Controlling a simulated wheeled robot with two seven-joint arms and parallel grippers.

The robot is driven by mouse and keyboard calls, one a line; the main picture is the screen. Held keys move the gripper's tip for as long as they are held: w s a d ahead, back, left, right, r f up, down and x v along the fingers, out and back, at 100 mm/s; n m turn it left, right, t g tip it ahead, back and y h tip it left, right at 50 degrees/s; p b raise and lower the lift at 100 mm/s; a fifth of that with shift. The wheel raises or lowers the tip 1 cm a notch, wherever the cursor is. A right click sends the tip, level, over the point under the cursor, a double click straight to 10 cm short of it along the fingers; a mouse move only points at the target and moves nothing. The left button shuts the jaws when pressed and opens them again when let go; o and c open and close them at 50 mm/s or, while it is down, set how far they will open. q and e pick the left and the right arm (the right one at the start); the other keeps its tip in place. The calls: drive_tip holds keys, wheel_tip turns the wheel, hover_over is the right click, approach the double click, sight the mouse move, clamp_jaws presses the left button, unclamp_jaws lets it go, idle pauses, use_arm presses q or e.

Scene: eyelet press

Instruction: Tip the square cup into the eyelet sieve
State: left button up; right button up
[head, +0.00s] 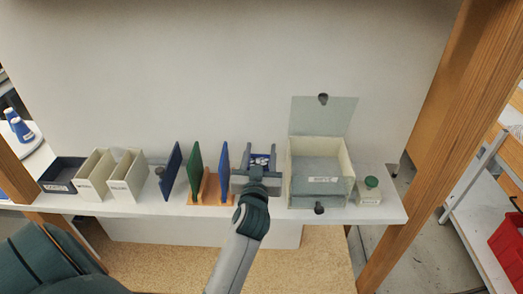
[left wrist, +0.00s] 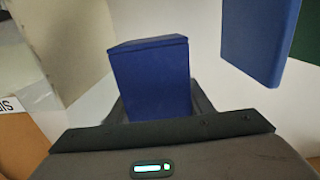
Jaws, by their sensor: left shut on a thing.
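The square cup (head: 260,156) is small and dark blue, with pale bits showing inside its open top in the head view. My left gripper (head: 257,172) is shut on it, with a finger at either side. In the left wrist view the blue cup (left wrist: 152,82) stands up between the fingers and looks roughly upright. Just right of it in the head view is a pale box (head: 320,190) with a label and a raised grey-green lid (head: 323,115). I cannot tell for certain whether this box is the eyelet sieve. My right gripper is out of view.
Blue (head: 224,165) and green (head: 194,160) upright panels stand close left of the gripper. Farther left are cream bins (head: 126,180) and a dark tray (head: 62,174). A green-capped jar (head: 370,190) stands right of the box, near the right end of the white shelf (head: 393,212).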

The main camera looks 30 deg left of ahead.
use_arm(q)
drive_tip(key=s+d+m+t+h, duration=0.2)
drive_tip(key=s+d+m+h, duration=0.3)
drive_tip(key=s+d, duration=1)
drive_tip(key=d+h, duration=0.1)
drive_tip(key=h, duration=0.2)
drive_tip(key=shift+m, duration=0.3)
drive_tip(key=shift+r, duration=0.1)
